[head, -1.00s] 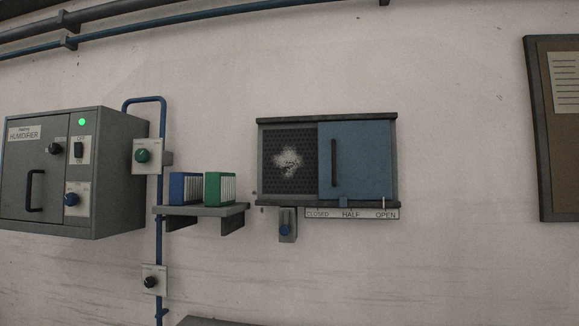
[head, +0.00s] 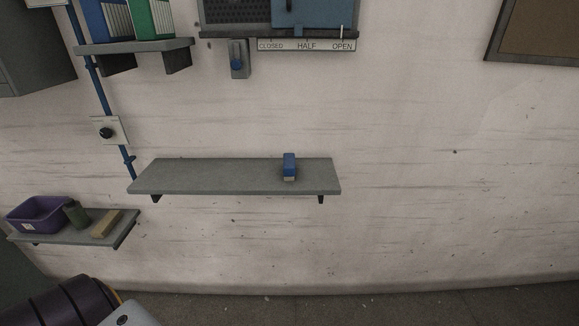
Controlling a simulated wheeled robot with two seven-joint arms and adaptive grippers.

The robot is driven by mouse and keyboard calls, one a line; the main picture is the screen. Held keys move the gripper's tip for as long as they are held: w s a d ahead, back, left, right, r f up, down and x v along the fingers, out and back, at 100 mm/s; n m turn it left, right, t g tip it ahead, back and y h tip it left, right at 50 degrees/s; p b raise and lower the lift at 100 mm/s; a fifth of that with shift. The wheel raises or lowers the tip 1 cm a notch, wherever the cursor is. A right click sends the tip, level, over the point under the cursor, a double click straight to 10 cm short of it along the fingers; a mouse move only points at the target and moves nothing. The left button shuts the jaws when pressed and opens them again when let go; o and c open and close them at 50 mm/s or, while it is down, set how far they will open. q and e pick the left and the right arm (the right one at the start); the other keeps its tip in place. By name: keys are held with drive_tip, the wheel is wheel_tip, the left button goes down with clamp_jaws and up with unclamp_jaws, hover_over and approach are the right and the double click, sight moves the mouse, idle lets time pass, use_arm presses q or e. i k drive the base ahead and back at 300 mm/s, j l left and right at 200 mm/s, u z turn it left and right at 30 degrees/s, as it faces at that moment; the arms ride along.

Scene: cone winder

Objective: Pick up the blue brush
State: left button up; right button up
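A small blue block-like thing with a pale lower edge, which looks like the blue brush (head: 289,164), stands on a grey wall shelf (head: 220,178), right of the shelf's middle. Nothing touches it apart from the shelf. Neither of my grippers shows in the head view. A dark rounded part of my own body is at the lower left, well away from the brush.
A lower shelf (head: 83,234) at the left holds a purple bin (head: 38,216), a dark green object (head: 76,214) and a tan block (head: 107,224). A blue pipe with a knob (head: 106,132) runs down left of the brush's shelf.

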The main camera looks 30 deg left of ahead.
sight(288, 158)
drive_tip(key=j+z, duration=0.1)
drive_tip(key=j, duration=1.7)
